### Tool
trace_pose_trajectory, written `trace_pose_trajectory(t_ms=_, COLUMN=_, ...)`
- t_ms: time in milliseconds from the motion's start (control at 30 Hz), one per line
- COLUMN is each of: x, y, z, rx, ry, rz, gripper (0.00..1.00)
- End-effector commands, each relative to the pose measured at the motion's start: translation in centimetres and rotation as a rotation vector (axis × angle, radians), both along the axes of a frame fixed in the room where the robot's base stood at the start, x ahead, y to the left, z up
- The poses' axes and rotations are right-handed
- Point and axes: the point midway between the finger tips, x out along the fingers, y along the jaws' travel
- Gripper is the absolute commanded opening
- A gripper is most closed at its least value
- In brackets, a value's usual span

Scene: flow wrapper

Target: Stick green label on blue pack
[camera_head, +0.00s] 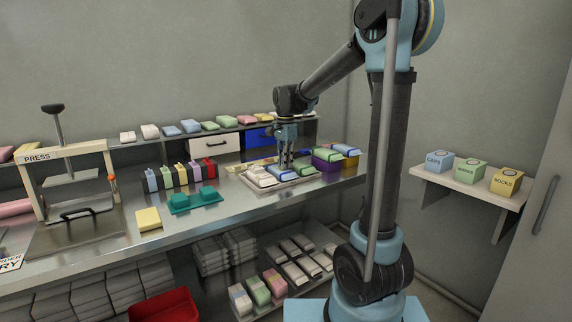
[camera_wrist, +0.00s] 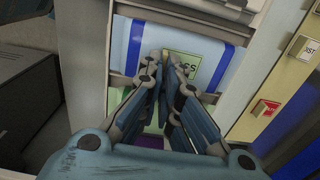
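The blue pack (camera_wrist: 222,52) is pale blue with darker blue bands and fills the upper middle of the wrist view. In the head view a blue pack (camera_head: 283,172) lies at the tray, below my gripper (camera_head: 287,164). A green label (camera_wrist: 187,66) with dark, partly covered lettering shows over the pack's face, right at my fingertips. My gripper (camera_wrist: 164,62) points at the pack with its fingertips close together. The fingers hide part of the label. I cannot tell whether they pinch it, or whether it touches the pack.
A tray (camera_head: 253,187) holds white packs beside the blue one. A purple box (camera_head: 327,165) with packs stands right of it. A press (camera_head: 68,185) is farther left. Labelled boxes (camera_head: 470,170) sit on the right shelf.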

Motion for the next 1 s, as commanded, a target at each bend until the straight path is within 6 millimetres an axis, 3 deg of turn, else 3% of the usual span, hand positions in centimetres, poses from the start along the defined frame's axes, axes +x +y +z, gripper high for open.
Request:
trace_pose_trajectory(t_ms=200, x=0.0, y=0.0, z=0.0, rx=0.000, ry=0.000, rz=0.000, gripper=0.00)
trace_pose_trajectory(t_ms=333, x=0.0, y=0.0, z=0.0, rx=0.000, ry=0.000, rz=0.000, gripper=0.28)
trace_pose_trajectory(t_ms=767, x=0.0, y=0.0, z=0.2, rx=0.000, ry=0.000, rz=0.000, gripper=0.28)
trace_pose_trajectory(t_ms=1000, x=0.0, y=0.0, z=3.0, rx=0.000, ry=0.000, rz=0.000, gripper=0.28)
